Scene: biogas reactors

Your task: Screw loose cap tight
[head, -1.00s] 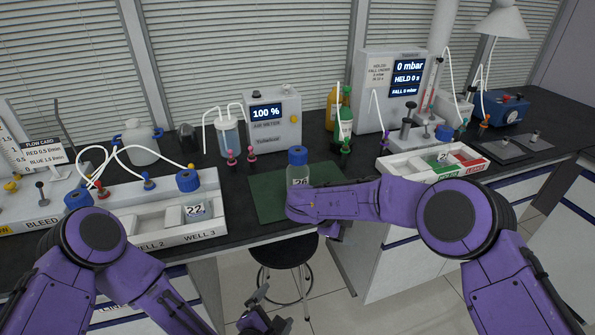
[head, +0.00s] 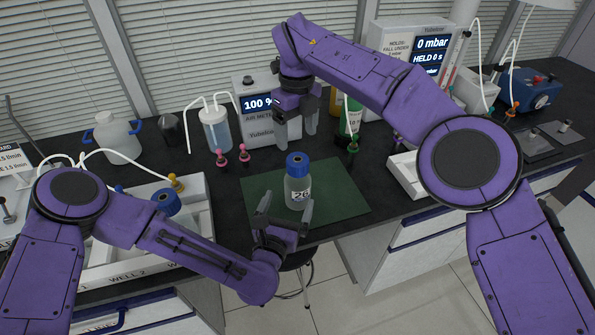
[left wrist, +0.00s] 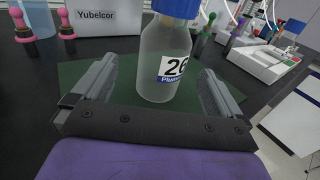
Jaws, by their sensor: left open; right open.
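A clear bottle (head: 299,193) labelled 26 stands upright on the green mat (head: 342,193) with a blue cap (head: 297,165) on its neck. I cannot tell how tight the cap is. My left gripper (head: 285,212) is open, low in front of the bottle. In the left wrist view the bottle (left wrist: 160,65) stands between and just beyond the open fingers, and its cap (left wrist: 177,8) is cut off at the top. My right gripper (head: 295,127) is open and empty, pointing down above and behind the cap, apart from it.
A white rack (head: 200,217) with a blue-capped bottle (head: 167,201) stands on the left. The air meter box (head: 258,104), pink-topped fittings (head: 233,156) and a green bottle (head: 350,118) stand behind the mat. A white tray (head: 404,172) is on the right.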

